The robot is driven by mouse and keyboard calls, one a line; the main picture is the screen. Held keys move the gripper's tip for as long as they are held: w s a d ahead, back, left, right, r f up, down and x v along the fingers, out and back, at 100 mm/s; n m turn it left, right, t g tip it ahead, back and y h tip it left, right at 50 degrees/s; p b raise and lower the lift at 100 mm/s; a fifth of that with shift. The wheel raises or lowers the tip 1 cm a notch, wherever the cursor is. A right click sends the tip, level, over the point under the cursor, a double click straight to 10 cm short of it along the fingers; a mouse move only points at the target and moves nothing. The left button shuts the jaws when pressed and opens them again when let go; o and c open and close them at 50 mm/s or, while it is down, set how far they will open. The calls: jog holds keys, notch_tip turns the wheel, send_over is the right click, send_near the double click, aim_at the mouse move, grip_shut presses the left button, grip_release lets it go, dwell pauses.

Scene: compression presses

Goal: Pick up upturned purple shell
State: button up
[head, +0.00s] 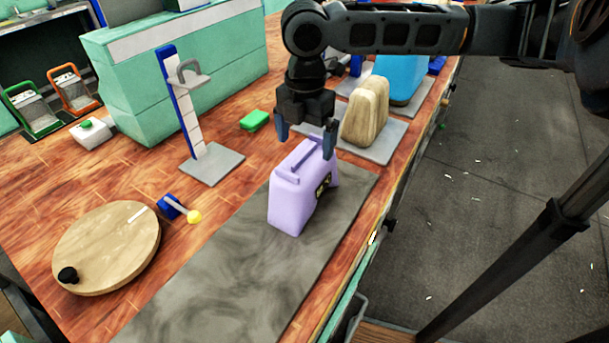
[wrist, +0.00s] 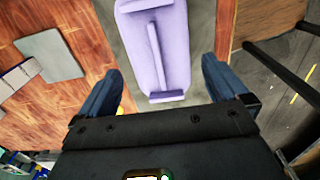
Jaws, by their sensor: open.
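The purple shell (head: 292,203) stands on a grey mat near the front edge of the wooden bench, with a raised bar along its top. In the wrist view the shell (wrist: 140,48) lies ahead of and between the fingers, its bar running lengthwise. My gripper (head: 306,140) is above the shell, pointing down, with its two blue fingers spread apart. In the wrist view my gripper (wrist: 160,88) is open with nothing between the pads. The near lower side of the shell is partly seen; its underside is hidden.
Behind the shell, a beige shell (head: 366,112) stands on a grey plate, with a blue one (head: 400,75) beyond. To the left are a blue-and-white post (head: 183,105), a green block (head: 254,120), a small lever (head: 180,207) and a round wooden disc (head: 108,245). The front mat is clear.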

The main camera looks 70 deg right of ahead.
aim_at(304, 153)
jog(key=shift+w+f+p, duration=0.1)
jog(key=shift+f+p, duration=0.3)
jog(key=shift+f, duration=1.95)
jog(key=shift+c, duration=0.5)
jog(key=c, duration=1.3)
jog(key=shift+r, duration=0.1)
